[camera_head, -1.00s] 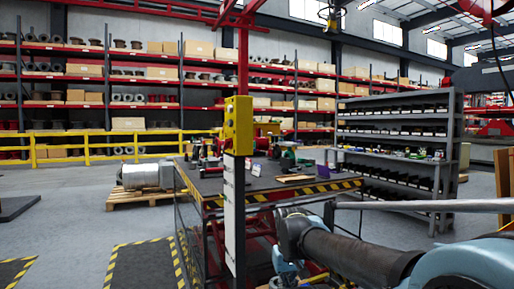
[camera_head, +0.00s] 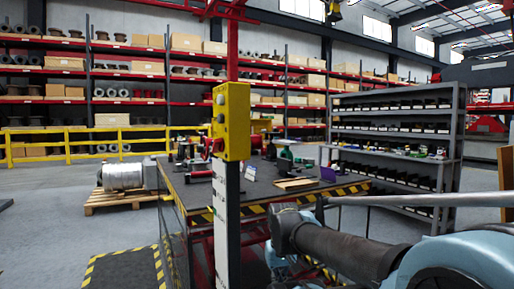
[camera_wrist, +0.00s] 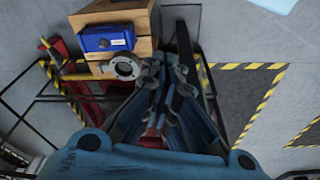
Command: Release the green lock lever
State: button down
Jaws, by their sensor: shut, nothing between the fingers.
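I cannot make out a green lock lever clearly in either view. My gripper (camera_wrist: 165,72) is shut and empty in the wrist view, with dark blue-grey linkages. Beside its tips are a blue box (camera_wrist: 108,37) on a wooden block (camera_wrist: 135,12) and a round metal flange (camera_wrist: 122,67). I cannot tell whether the gripper touches them. In the head view my arm reaches in from the lower right, and the fingers cannot be made out.
A post with a yellow button box (camera_head: 231,120) stands close in front of the workbench. A grey shelf rack (camera_head: 395,150) is behind it to the right. A yellow rail (camera_head: 85,143) and a pallet with a metal drum (camera_head: 122,176) are at left. Striped floor mats (camera_wrist: 250,95) lie on open floor.

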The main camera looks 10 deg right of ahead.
jog(key=w+a+r+m+y, duration=0.2)
jog(key=w+r+y, duration=0.3)
jog(key=w+r, duration=0.55)
jog(key=w+a+r+m+y, duration=0.2)
jog(key=w+a+r+y, duration=0.15)
jog(key=w+r, duration=0.65)
jog(key=w+d+r+m+t+y, duration=0.1)
jog(key=w+d+r+t+y, duration=0.55)
jog(key=w+d+r, duration=1.1)
jog(key=w+a+r+g+y, duration=0.1)
jog(key=w+a, duration=0.2)
jog(key=a, duration=0.8)
jog(key=shift+w+r, duration=0.2)
jog(key=shift+w, duration=0.2)
jog(key=shift+d, duration=0.1)
